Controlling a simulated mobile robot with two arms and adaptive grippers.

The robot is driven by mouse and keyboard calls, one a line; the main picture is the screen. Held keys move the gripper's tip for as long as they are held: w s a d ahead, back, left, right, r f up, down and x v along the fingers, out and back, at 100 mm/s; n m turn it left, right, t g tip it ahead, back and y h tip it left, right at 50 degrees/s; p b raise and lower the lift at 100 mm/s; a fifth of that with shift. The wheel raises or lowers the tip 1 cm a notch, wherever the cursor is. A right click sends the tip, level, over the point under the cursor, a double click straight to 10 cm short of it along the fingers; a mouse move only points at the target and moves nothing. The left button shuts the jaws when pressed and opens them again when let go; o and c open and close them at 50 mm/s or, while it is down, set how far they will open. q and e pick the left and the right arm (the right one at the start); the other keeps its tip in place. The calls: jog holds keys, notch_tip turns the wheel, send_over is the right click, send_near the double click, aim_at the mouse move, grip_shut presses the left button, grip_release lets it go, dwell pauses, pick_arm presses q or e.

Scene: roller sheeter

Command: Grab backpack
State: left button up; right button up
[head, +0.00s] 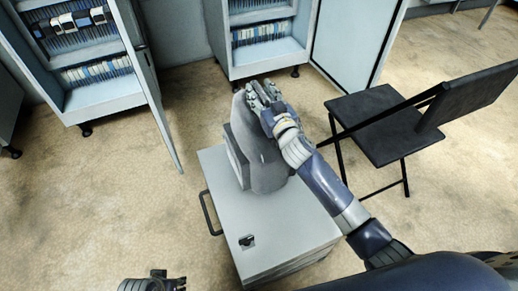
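A grey backpack (262,165) stands upright on a light grey cabinet (290,225) in the middle of the head view. My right gripper (262,96) is at the top of the backpack, and my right arm covers part of its right side. The fingers overlap the backpack's top; whether they are shut on it or only lie over it, I cannot tell. My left gripper (168,280) shows only in part at the bottom edge, apart from the backpack and left of the cabinet.
A black folding chair (375,122) stands right of the cabinet. Two open lockers with files stand behind, one at the left (107,103) and one at the back centre (258,62). A locker door (150,85) swings out at the left. Bare floor lies left of the cabinet.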

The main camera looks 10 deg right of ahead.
grip_shut()
jog(key=shift+w+r, duration=0.15)
jog(key=shift+r, duration=0.2)
jog(key=shift+r, duration=0.1)
